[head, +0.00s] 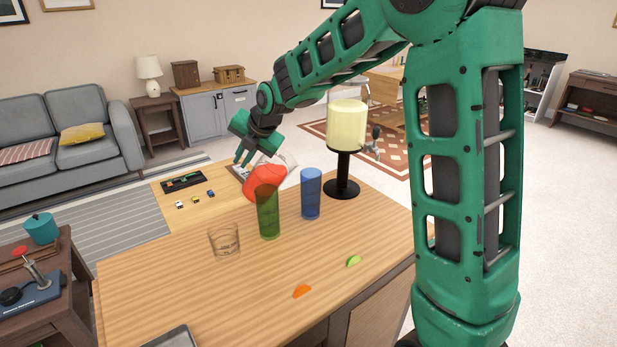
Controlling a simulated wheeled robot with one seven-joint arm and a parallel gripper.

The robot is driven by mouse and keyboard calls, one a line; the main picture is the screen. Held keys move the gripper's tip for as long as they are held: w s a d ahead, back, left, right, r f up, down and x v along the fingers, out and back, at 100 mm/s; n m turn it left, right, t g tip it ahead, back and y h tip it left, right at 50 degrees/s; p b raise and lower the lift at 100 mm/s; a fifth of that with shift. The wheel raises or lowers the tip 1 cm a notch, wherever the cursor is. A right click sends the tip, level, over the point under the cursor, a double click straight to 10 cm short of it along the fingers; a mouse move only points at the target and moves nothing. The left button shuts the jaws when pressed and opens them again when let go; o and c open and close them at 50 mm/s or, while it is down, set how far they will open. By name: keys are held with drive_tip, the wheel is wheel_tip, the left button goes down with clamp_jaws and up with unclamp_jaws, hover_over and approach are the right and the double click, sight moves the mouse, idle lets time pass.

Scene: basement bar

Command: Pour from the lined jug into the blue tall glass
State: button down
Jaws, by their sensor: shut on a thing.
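The blue tall glass (311,195) stands upright on the wooden counter, right of a green tall glass (268,215). My gripper (244,158) is over the far left part of the counter, left of the blue glass. It is shut on the lined jug (262,180), which shows as a red, rounded shape with a pale, clear-looking part to its upper right. The jug appears tilted to the right, behind the green glass, which hides part of it. I cannot make out its lines, its handle or the exact grip. The jug is apart from the blue glass.
A drink dispenser (343,180) on a black stand is right of the blue glass. A clear short glass (224,242) stands at front left. An orange wedge (302,291) and a lime wedge (353,261) lie near the front. The counter's middle is clear.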

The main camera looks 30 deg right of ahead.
drive_tip(key=shift+s+d+r+t+y+p, duration=0.1)
drive_tip(key=shift+d+r+t+y, duration=0.15)
drive_tip(key=shift+r, duration=0.35)
drive_tip(key=shift+s+d+r+t+y+p, duration=0.15)
drive_tip(key=shift+d+r+y, duration=0.05)
drive_tip(key=shift+r, duration=0.35)
drive_tip(key=shift+s+d+r+t+y+p, duration=0.1)
drive_tip(key=shift+d+r+t+y, duration=0.15)
drive_tip(key=shift+r, duration=0.45)
drive_tip(key=shift+s+d+r+m+p, duration=0.1)
drive_tip(key=shift+d+r+m+p, duration=0.05)
drive_tip(key=shift+r+m+p, duration=0.15)
drive_tip(key=shift+s+d+r+t+y+p, duration=0.2)
drive_tip(key=shift+d+t+y+p, duration=0.15)
drive_tip(key=shift+t+y+p, duration=0.3)
drive_tip(key=shift+a, duration=0.1)
